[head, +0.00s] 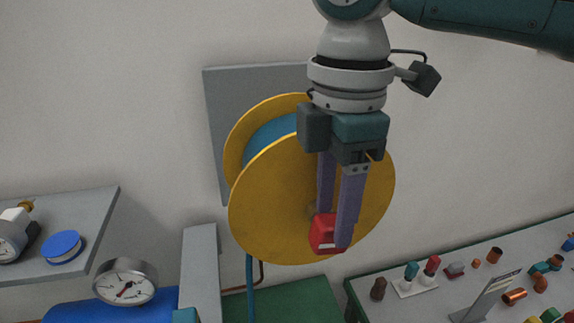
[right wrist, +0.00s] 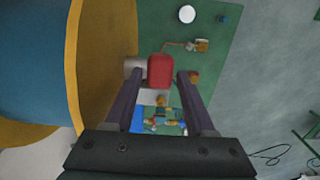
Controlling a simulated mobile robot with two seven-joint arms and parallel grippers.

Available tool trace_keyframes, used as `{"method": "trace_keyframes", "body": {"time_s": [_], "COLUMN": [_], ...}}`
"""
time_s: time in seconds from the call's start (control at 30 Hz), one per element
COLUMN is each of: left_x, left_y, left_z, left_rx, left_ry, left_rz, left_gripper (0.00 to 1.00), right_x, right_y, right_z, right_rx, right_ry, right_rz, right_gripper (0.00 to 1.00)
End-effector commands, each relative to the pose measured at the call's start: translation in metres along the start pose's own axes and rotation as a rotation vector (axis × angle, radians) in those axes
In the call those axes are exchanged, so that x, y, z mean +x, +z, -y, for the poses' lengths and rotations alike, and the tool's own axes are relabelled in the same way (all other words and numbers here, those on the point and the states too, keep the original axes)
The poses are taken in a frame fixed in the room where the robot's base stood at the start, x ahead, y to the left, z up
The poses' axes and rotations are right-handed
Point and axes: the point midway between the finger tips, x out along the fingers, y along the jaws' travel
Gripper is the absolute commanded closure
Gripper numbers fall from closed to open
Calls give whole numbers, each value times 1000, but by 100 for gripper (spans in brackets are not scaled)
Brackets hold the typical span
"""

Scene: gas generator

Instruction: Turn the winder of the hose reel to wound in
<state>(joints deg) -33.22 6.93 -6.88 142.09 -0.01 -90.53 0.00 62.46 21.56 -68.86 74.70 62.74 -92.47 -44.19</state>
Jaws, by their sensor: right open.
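The hose reel (head: 285,205) is a yellow-flanged drum with blue hose, mounted on a grey plate on the wall. Its red winder handle (head: 322,236) sits low on the front flange, right of the hub. My right gripper (head: 335,232) reaches down in front of the flange with its fingers at the handle. In the right wrist view the red handle (right wrist: 161,70) shows between the two open fingers (right wrist: 160,80), with space on either side. The yellow flange (right wrist: 98,60) is on the left there. My left gripper is not in view.
A pressure gauge (head: 125,282) on a blue tank (head: 65,310) and a grey shelf (head: 85,225) are at the left. A bench (head: 405,305) with several small parts is at lower right. The blue hose (head: 250,285) hangs below the reel.

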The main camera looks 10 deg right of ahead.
Motion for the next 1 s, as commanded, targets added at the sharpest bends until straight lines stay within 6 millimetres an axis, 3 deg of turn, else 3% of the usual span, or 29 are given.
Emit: {"method": "trace_keyframes", "body": {"time_s": [0.2, 0.53, 1.0], "left_x": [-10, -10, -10], "left_y": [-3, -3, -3], "left_z": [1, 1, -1], "left_rx": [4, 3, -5], "left_ry": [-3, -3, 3], "left_rz": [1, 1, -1], "left_gripper": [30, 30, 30], "right_x": [24, 30, 29], "right_y": [0, 0, -1], "right_z": [0, 0, 0], "right_rx": [0, 0, 0], "right_ry": [-1, 1, 1], "right_rz": [1, -1, -1], "right_gripper": [45, 46, 99]}}
